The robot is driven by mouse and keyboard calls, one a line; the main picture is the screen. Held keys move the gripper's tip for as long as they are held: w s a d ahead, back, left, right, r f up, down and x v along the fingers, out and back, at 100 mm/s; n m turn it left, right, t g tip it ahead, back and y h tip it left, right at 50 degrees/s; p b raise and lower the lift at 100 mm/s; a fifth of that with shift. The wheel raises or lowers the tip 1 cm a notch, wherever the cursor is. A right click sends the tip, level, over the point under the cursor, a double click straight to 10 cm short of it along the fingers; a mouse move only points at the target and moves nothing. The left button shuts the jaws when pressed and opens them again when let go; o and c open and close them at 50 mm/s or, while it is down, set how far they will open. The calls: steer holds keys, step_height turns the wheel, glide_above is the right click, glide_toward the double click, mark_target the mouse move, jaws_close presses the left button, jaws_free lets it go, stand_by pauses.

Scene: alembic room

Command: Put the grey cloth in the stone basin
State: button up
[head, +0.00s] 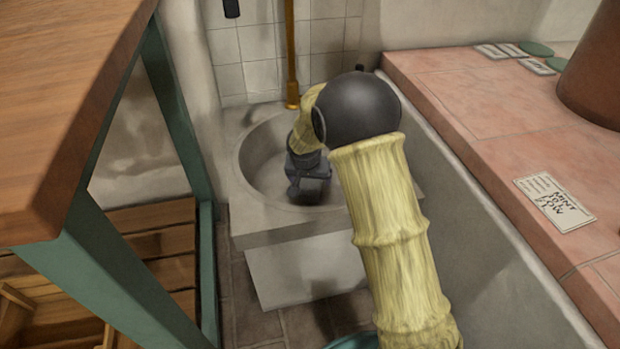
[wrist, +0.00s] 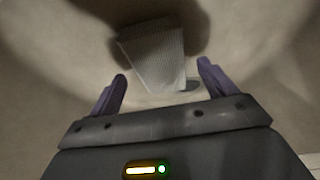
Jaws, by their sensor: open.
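The stone basin (head: 285,228) stands against the tiled wall in the head view, and my gripper (head: 308,190) points down inside its bowl. In the wrist view my gripper (wrist: 162,80) is open, with its two fingers apart. The grey cloth (wrist: 153,52), a pale ribbed piece, shows beyond the fingertips against the basin's inner surface (wrist: 60,70). The fingers do not appear to touch it. A dark shadow lies around it, and I cannot tell whether it rests on the bowl or is just above it. In the head view the cloth is hidden.
A brass pipe (head: 291,55) rises behind the basin. A wooden table with a green frame (head: 130,290) stands close on the left. A pink tiled counter (head: 480,110) runs along the right, with a paper card (head: 553,201) and a brown vessel (head: 598,75) on it.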

steer(key=p+v, duration=0.4)
steer(key=v, duration=0.6)
steer(key=shift+r+p, duration=0.2)
steer(key=shift+p, duration=0.2)
